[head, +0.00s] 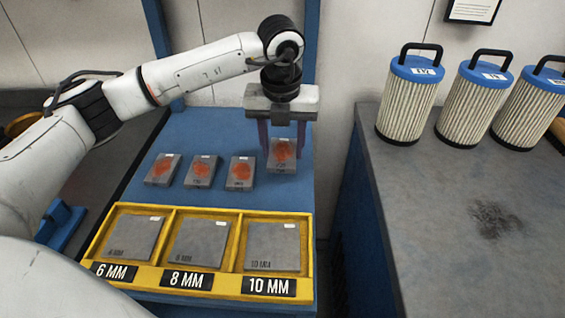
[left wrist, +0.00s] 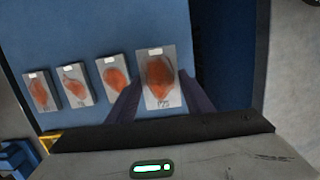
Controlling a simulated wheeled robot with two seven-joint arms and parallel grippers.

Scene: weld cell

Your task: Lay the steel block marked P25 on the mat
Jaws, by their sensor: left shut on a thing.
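The steel block marked P25 (head: 283,150) is grey with an orange-red patch and a white label. It also shows in the left wrist view (left wrist: 158,100), where its P25 mark can be read. My left gripper (head: 282,143) is shut on it, one finger at each side. The block looks larger and nearer in the left wrist view than its neighbours, so it seems raised off the blue surface (head: 215,120). I cannot make out a mat separate from that surface. My right gripper is not in view.
Three similar blocks (head: 201,171) lie in a row to the left. A yellow tray (head: 168,207) with 6, 8 and 10 MM compartments holding grey plates stands in front. Filter canisters (head: 408,98) stand on the grey bench (head: 430,200) at right, across a gap.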

